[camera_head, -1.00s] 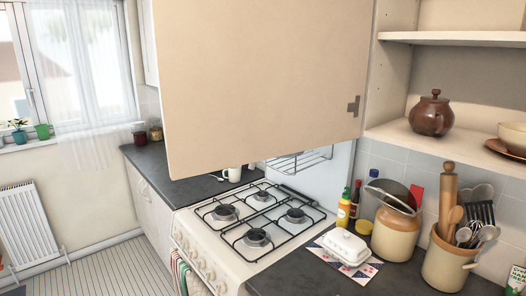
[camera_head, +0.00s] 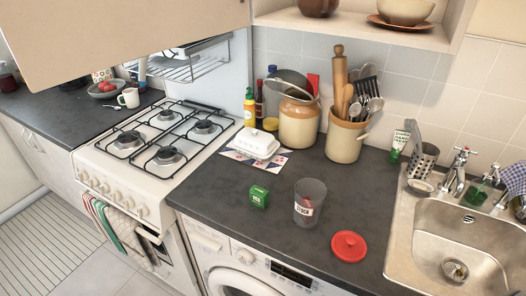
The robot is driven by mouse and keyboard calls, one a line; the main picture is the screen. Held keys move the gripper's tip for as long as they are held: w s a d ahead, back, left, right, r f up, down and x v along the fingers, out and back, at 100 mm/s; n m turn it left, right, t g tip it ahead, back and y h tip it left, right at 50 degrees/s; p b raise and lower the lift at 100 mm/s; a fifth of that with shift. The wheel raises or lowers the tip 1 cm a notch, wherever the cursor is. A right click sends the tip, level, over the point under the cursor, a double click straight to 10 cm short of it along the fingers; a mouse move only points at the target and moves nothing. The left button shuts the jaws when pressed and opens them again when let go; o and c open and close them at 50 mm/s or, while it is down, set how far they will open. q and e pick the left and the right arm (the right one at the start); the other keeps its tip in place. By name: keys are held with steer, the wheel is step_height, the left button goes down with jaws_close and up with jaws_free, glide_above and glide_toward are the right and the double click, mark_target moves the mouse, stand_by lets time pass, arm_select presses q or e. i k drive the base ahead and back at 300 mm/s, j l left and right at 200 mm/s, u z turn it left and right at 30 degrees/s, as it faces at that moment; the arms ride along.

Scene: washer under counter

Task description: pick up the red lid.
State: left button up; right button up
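The red lid (camera_head: 348,246) lies flat on the dark counter (camera_head: 240,233), near its front edge and just left of the sink. It is round with a small knob on top. A clear, lidless container (camera_head: 310,202) with a white label stands to its upper left, apart from it. The lid is fully visible with nothing on it. Neither of my grippers shows in the head view.
A white butter dish (camera_head: 256,143), an open jar (camera_head: 299,120) and a utensil crock (camera_head: 345,137) stand behind. The steel sink (camera_head: 405,237) is right of the lid; the gas stove (camera_head: 117,178) is left. The washer (camera_head: 232,271) sits below.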

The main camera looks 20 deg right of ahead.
mark_target(348, 245)
steer(key=z, duration=1.5)
